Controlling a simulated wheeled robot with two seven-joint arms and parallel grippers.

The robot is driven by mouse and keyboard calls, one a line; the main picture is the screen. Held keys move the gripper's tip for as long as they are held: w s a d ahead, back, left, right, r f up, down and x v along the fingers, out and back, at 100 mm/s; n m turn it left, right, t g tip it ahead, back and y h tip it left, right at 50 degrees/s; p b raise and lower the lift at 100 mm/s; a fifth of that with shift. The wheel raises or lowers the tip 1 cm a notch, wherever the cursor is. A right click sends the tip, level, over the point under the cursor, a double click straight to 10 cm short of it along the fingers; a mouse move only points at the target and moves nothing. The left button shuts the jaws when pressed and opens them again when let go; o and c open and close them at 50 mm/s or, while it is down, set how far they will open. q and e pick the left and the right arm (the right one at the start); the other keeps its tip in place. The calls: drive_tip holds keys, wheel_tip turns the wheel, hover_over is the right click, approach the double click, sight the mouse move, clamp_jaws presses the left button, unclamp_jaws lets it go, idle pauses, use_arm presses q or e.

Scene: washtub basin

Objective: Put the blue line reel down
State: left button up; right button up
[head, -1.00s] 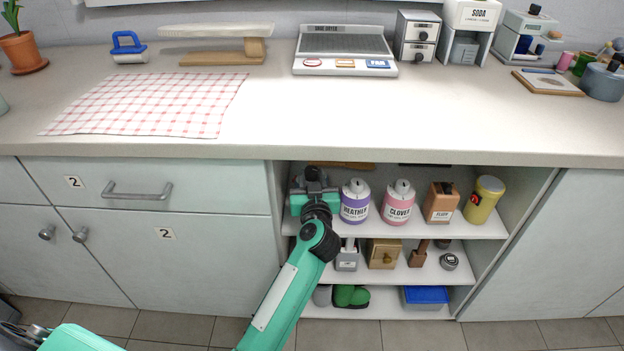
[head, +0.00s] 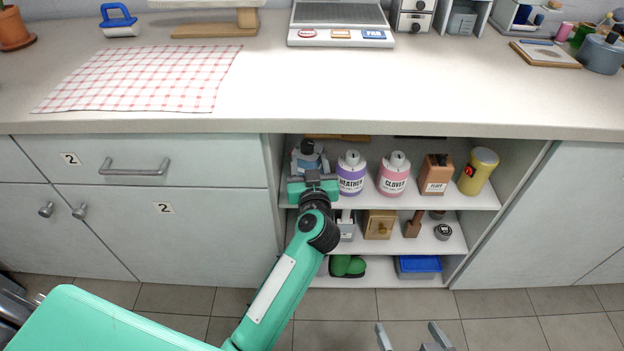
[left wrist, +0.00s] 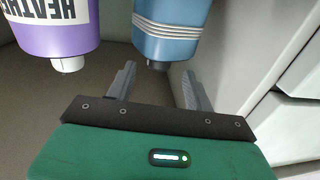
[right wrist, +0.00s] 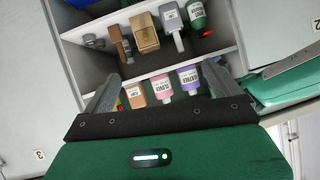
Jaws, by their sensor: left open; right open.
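The blue line reel (head: 308,160) stands at the left end of the upper shelf in the open cabinet, beside the purple HEATHER bottle (head: 351,173). In the left wrist view, which looks upside down, the reel (left wrist: 167,30) shows pale line wound round its blue body. My left gripper (head: 314,178) is open just in front of the reel. Its fingers (left wrist: 155,85) are apart with nothing between them, and the reel is beyond their tips. My right gripper (head: 411,335) is open and empty, low in front of the cabinet; its fingers (right wrist: 163,88) are spread.
A pink CLOVER bottle (head: 392,176), a brown FLUFF box (head: 435,176) and a yellow can (head: 478,171) share the upper shelf. The cabinet's left side wall is close to the reel. A checked cloth (head: 140,78) lies on the counter (head: 330,106), which overhangs the shelves.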

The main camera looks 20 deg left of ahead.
use_arm(q)
drive_tip(key=s+d+r+m+t+h+p, duration=0.1)
drive_tip(key=s+d+m+h, duration=0.4)
drive_tip(key=s+h, duration=0.3)
drive_tip(key=s+d+r+m+t+h, duration=0.1)
drive_tip(key=s+d+m+h, duration=0.4)
drive_tip(key=s, duration=0.5)
drive_tip(key=s+a+f+n+g+y, duration=0.2)
drive_tip(key=s+a+f+g, duration=0.3)
drive_tip(key=s+f+g, duration=0.4)
wheel_tip(320, 180, down, 4)
drive_tip(key=shift+s+r+n+g, duration=0.1)
drive_tip(key=shift+s+n+g, duration=0.2)
drive_tip(key=shift+s, duration=0.9)
use_arm(e)
drive_tip(key=d+g, duration=0.1)
drive_tip(key=d+h, duration=0.1)
drive_tip(key=shift+s+d+f+g, duration=0.1)
drive_tip(key=shift+s+d+g, duration=0.25)
drive_tip(key=shift+s+g, duration=0.05)
drive_tip(key=shift+f, duration=0.1)
